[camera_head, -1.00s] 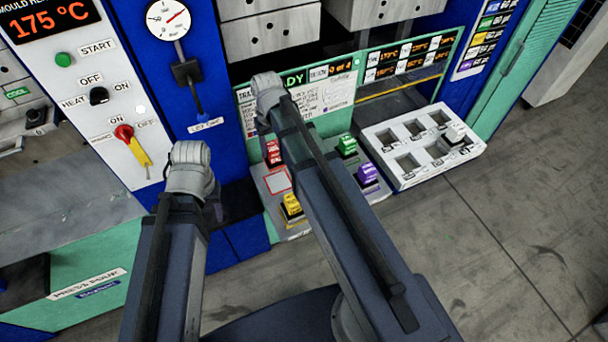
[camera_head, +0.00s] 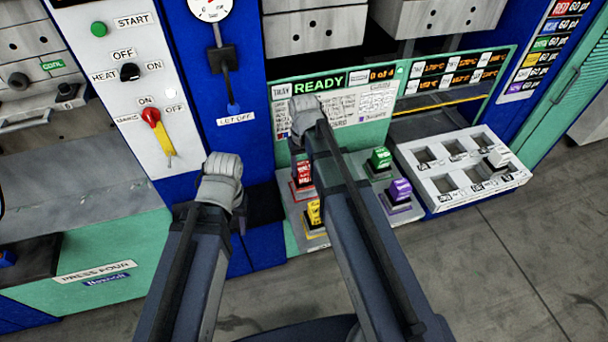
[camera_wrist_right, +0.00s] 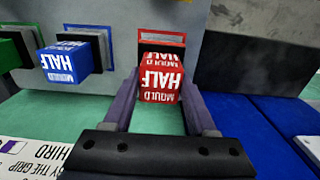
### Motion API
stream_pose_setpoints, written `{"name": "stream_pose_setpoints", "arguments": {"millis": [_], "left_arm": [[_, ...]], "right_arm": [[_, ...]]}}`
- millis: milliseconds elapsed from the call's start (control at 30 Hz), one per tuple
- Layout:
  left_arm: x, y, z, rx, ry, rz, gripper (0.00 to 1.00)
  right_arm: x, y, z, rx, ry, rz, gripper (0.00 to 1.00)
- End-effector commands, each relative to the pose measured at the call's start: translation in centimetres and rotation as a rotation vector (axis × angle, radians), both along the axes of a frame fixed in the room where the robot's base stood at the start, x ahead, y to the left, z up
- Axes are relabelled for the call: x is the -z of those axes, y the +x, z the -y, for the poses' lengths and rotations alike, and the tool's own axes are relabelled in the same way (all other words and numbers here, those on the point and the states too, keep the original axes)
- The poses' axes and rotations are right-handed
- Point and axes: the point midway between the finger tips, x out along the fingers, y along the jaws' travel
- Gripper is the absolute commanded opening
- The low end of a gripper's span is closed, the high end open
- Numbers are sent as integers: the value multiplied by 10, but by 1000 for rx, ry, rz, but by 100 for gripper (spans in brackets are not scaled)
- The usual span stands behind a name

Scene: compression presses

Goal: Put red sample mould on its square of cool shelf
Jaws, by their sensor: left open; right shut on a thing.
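The red sample mould (camera_head: 302,172), a small cube with white lettering, is at the red-outlined square (camera_head: 301,193) of the grey cool shelf (camera_head: 293,217). In the right wrist view the red mould (camera_wrist_right: 160,80) is between the two fingers of my right gripper (camera_wrist_right: 160,92), which is shut on it. The red outline (camera_wrist_right: 162,37) shows around its dark base; whether it rests fully there I cannot tell. My right gripper's fingers are hidden behind my arm in the head view. My left gripper (camera_head: 222,188) is at the left, away from the shelf, open, its fingers mostly hidden.
Yellow (camera_head: 314,211), green (camera_head: 381,157) and purple (camera_head: 400,189) moulds stand on the shelf. A blue mould (camera_wrist_right: 57,62) stands near the red one. A white tray (camera_head: 460,200) with sockets is at the right. The press panel (camera_head: 140,100) is at the left.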

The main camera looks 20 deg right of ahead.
Motion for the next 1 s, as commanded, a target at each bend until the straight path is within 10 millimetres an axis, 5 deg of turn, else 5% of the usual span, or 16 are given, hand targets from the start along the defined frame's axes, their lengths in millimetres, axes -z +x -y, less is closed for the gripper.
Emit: {"name": "stream_pose_setpoints", "arguments": {"millis": [167, 633, 667, 900, 1000], "left_arm": [[23, 0, 0, 0, 0, 0, 50], [27, 0, 0, 0, 0, 0, 50], [27, 0, 0, 0, 0, 0, 50], [26, 0, 0, 0, 0, 0, 50], [26, 0, 0, 0, 0, 0, 50]], "right_arm": [[23, 0, 0, 0, 0, 0, 0], [26, 0, 0, 0, 0, 0, 0], [27, 0, 0, 0, 0, 0, 59], [26, 0, 0, 0, 0, 0, 86], [26, 0, 0, 0, 0, 0, 87]]}}
